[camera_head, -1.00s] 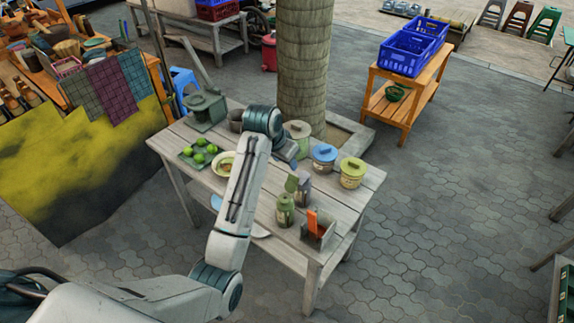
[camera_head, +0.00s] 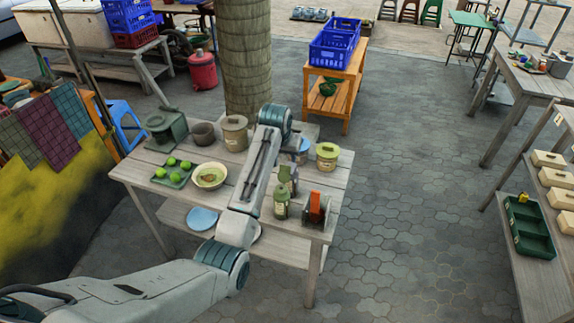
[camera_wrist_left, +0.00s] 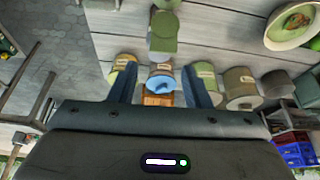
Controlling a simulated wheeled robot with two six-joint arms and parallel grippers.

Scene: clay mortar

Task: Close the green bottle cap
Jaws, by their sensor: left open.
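A small green bottle (camera_head: 281,203) stands upright near the front right of the wooden table (camera_head: 325,190). A taller grey-green bottle (camera_head: 286,178) stands just behind it, partly covered by my arm. In the left wrist view a green bottle or cap (camera_wrist_left: 163,36) shows at the top, ahead of my fingers; whether the cap is open I cannot tell. My left gripper (camera_wrist_left: 158,68) is open and empty, above the table, apart from the bottles. In the head view my arm hides most of it. My right gripper is not in view.
A holder with an orange item (camera_head: 316,207) stands right of the bottles. A bowl (camera_head: 209,176) and a tray of limes (camera_head: 171,176) are left.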

